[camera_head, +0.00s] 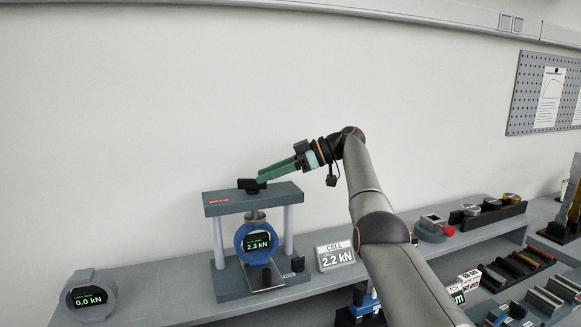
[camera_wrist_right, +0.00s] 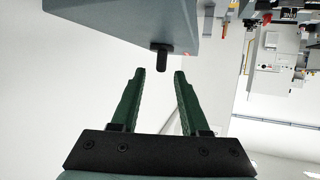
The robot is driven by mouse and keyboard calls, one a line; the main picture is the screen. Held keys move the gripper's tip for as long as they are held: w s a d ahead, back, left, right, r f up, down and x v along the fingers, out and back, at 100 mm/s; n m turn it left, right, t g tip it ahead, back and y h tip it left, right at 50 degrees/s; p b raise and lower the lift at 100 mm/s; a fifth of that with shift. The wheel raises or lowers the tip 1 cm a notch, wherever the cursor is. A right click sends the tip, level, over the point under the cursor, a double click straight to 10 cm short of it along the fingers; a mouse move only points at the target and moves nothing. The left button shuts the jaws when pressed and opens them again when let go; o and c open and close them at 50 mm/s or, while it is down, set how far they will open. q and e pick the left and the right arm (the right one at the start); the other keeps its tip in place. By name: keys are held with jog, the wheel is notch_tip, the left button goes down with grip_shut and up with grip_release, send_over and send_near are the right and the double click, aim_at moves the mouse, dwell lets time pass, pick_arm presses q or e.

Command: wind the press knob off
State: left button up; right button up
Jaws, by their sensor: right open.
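The press (camera_head: 270,193) stands on the grey bench with a blue ring gauge reading 2.3 kN inside its frame. The black press knob (camera_head: 248,185) sits on the top plate, partly hidden by my right gripper (camera_head: 262,178). My right gripper's green fingers come in from the right, close to the knob. In the right wrist view the gripper (camera_wrist_right: 159,72) is open and empty, and a black handle of the knob (camera_wrist_right: 161,57) shows just beyond the fingertips, roughly between them. I cannot tell whether anything touches. My left gripper is not in view.
A cell display (camera_head: 336,256) reading 2.2 kN stands right of the press. Another round gauge (camera_head: 91,296) reading 0.0 kN stands at the far left. Racks with specimens (camera_head: 515,268) fill the right side. The wall behind the press is bare.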

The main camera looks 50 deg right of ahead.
jog(key=v, duration=0.7)
jog(key=shift+d+r+p, duration=0.1)
jog(key=shift+p, duration=0.2)
jog(key=shift+s+d, duration=0.25)
jog(key=shift+s, duration=0.15)
